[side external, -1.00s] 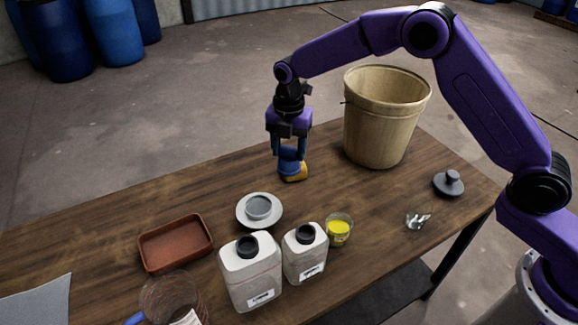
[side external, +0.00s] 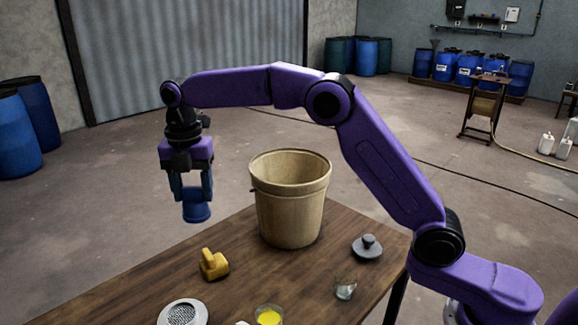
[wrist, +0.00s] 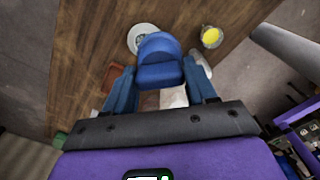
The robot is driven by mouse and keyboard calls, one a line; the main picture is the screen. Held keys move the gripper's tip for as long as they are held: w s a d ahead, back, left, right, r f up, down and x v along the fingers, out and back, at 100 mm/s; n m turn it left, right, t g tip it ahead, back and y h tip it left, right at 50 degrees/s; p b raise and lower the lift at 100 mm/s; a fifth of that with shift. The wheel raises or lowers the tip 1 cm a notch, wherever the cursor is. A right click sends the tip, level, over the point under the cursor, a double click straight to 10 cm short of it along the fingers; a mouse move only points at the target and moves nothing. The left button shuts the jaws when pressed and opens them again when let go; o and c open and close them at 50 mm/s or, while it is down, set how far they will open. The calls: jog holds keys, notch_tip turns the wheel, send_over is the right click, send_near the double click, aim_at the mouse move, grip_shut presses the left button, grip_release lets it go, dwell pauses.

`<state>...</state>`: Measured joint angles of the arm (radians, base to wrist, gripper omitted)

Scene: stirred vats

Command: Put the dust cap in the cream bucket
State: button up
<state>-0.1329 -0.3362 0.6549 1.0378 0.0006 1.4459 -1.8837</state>
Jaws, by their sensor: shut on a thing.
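The dust cap (side external: 197,209), a blue cup-shaped piece, hangs between the fingers of my gripper (side external: 193,190). My gripper is shut on it and holds it up in the air. In the wrist view the blue dust cap (wrist: 160,65) sits between the two fingers. The cream bucket (side external: 290,212) stands upright on the wooden table, right of my gripper. The cap is outside the bucket and apart from it, with its underside lower than the rim. The bottom inside the bucket is hidden.
A yellow fitting (side external: 213,264) lies on the table left of the bucket. A grey knobbed lid (side external: 367,248) and a small glass (side external: 345,289) are to the right. A round grey strainer (side external: 183,313) and a cup of yellow stuff (side external: 268,316) are at the front.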

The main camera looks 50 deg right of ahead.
jog(key=w+d+m, duration=0.4)
jog(key=d+m, duration=0.1)
jog(key=d, duration=1.1)
jog(key=w+d+m, duration=0.4)
jog(key=d, duration=1.2)
jog(key=shift+f, duration=14.7)
jog(key=shift+f, duration=0.1)
jog(key=o, duration=1.1)
notch_tip(320, 180, up, 12)
